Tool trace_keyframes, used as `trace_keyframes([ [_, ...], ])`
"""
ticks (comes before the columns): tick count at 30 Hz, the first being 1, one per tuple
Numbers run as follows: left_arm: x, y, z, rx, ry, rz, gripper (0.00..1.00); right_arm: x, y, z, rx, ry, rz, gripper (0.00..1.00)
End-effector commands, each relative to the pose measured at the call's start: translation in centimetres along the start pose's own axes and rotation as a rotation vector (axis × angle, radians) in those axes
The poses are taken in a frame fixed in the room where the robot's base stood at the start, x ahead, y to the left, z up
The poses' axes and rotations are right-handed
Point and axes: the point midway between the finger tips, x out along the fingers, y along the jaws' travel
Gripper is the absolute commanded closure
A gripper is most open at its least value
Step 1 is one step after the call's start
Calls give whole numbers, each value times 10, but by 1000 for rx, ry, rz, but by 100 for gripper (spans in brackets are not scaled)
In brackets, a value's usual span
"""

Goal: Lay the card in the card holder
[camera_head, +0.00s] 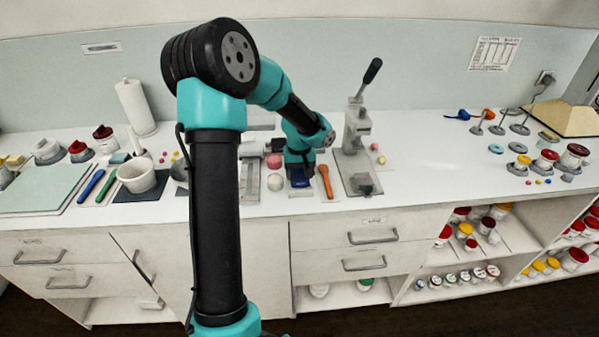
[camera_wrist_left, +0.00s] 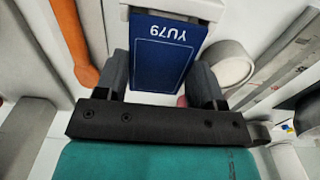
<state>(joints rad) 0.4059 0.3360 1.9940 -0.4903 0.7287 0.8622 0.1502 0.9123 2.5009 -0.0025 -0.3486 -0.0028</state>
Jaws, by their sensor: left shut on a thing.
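The card is blue with white print reading YU79; it shows between the fingers in the left wrist view (camera_wrist_left: 165,45) and low over the counter in the head view (camera_head: 301,181). My left gripper (camera_wrist_left: 161,64) is shut on the card. In the head view the gripper (camera_head: 299,170) points down at the counter, and its fingers are hard to make out. A pale piece (camera_wrist_left: 185,6) lies just past the card's far edge, perhaps the card holder; I cannot tell whether the card touches it. My right gripper is not in view.
An orange-handled tool (camera_head: 326,182) lies close right of the card, and a lever press (camera_head: 355,150) stands beyond it. A white mortar (camera_head: 137,175) is further left.

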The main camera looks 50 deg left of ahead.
Motion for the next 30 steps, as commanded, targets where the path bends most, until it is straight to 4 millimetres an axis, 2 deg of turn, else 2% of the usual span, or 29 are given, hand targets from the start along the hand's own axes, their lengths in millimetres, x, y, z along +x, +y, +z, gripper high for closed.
trace_keyframes([
  [30,7,0,0,0,-1,-1,60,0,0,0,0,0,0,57],
])
